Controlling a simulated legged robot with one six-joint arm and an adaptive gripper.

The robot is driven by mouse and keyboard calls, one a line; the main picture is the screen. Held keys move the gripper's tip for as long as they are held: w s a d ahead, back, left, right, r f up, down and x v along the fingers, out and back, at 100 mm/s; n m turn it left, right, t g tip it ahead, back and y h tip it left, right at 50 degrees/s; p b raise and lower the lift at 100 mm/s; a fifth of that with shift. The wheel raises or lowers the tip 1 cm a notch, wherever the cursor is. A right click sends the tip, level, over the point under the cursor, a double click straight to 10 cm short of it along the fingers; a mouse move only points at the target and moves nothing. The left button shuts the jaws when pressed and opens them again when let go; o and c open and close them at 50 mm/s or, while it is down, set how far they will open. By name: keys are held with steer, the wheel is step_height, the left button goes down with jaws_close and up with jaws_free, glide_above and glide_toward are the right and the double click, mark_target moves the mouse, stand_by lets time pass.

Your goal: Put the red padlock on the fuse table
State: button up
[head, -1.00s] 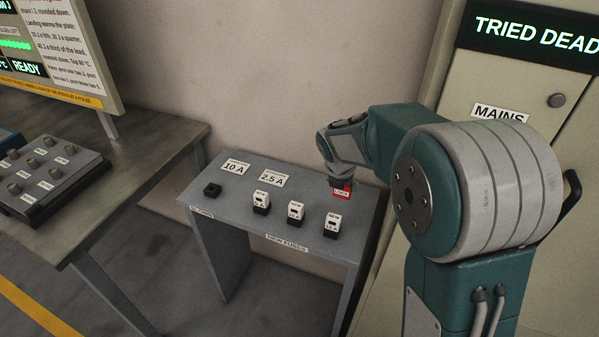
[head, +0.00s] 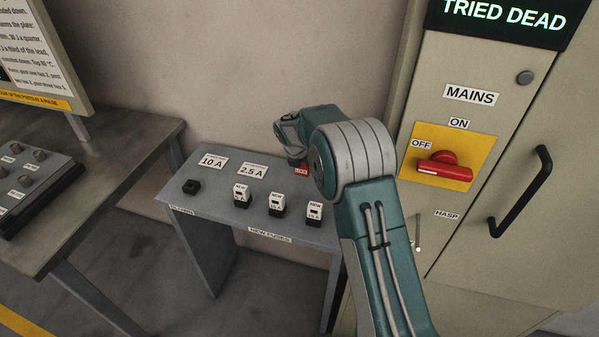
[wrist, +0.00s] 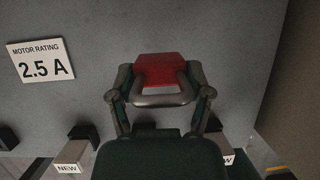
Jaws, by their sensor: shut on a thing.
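The red padlock (wrist: 160,70) is between the fingertips of my gripper (wrist: 160,84) in the wrist view, its grey shackle toward the palm. My gripper is shut on it. In the head view, the padlock (head: 303,164) shows as a small red patch below the gripper (head: 297,157), at the back right of the grey fuse table (head: 224,207).
Several fuses, including the new fuse (head: 241,194), stand along the table's front. A black block (head: 191,187) is at its left. The 10 A card (head: 213,162) and 2.5 A card (head: 254,170) lie behind. The cabinet (head: 460,120) with a red switch (head: 447,165) stands right.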

mark_target(300, 174)
steer(key=shift+w+d+f, duration=0.2)
step_height(300, 174, down, 3)
steer(key=shift+w+a+f, duration=0.1)
steer(key=shift+a+f, duration=0.1)
steer(key=shift+a, duration=0.3)
steer(key=o, duration=1.2)
steer(key=shift+d, duration=0.4)
steer(key=shift+a, duration=0.2)
steer(key=shift+a+r, duration=0.1)
steer(key=shift+r, duration=0.2)
steer(key=v, duration=1.1)
steer(key=shift+s+r, duration=0.2)
